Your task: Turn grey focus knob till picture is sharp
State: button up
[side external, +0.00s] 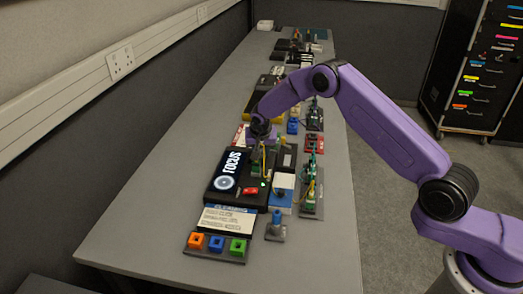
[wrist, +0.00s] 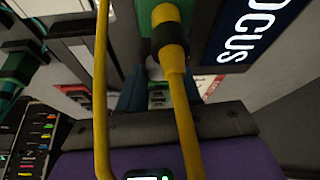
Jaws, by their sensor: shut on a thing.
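The black FOCUS box (side external: 212,197) lies on the table. Its screen (side external: 237,162) reads FOCUS and shows a pale blue round picture (side external: 225,183) with rings; how crisp it is cannot be told at this size. My gripper (side external: 258,146) points down at the box's right side. A green block (wrist: 145,14) with a yellow plug (wrist: 166,16) sits just beyond the fingertips.
A yellow cable (wrist: 102,90) loops close before the wrist camera. A tray of coloured sockets (side external: 216,246) stands in front.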

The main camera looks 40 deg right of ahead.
jog(key=m, duration=0.2)
jog(key=m+g+h, duration=0.1)
jog(key=m, duration=0.1)
jog(key=shift+w+a+m, duration=0.1)
jog(key=shift+a+m, duration=0.05)
jog(key=shift+m, duration=0.15)
jog(key=shift+m+g+h, duration=0.3)
jog(key=shift+m+g, duration=0.5)
jog(key=shift+m, duration=0.7)
jog(key=o, duration=1)
jog(key=shift+o, duration=0.2)
jog(key=v, duration=1.7)
jog(key=shift+a+r, duration=0.15)
jog(key=shift+a, duration=0.05)
